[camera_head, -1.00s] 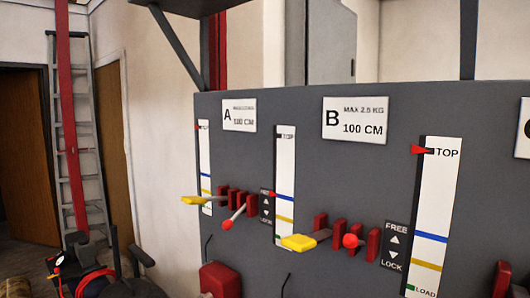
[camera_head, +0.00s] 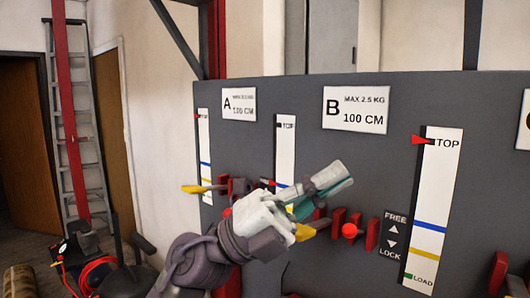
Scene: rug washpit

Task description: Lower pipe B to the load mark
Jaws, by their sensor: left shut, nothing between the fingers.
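The grey board carries sign B (camera_head: 355,109), which reads MAX 2.5 KG and 100 CM. The white scale (camera_head: 435,200) right of it has a red pointer (camera_head: 422,140) at TOP. Its blue and yellow lines lie lower, and a green LOAD mark (camera_head: 408,276) is near the bottom. Below sign B are a yellow handle (camera_head: 306,231), several red blocks and a red-knobbed lever (camera_head: 350,231). My left gripper (camera_head: 336,181) is shut and empty, in front of the board above the yellow handle. Contact cannot be told. My right gripper is out of view.
A FREE/LOCK plate (camera_head: 393,236) sits beside the red knob. Sign A (camera_head: 239,104), its yellow handle (camera_head: 195,189) and a middle scale (camera_head: 285,150) are to the left, partly behind my arm. A ladder (camera_head: 75,150) stands at far left.

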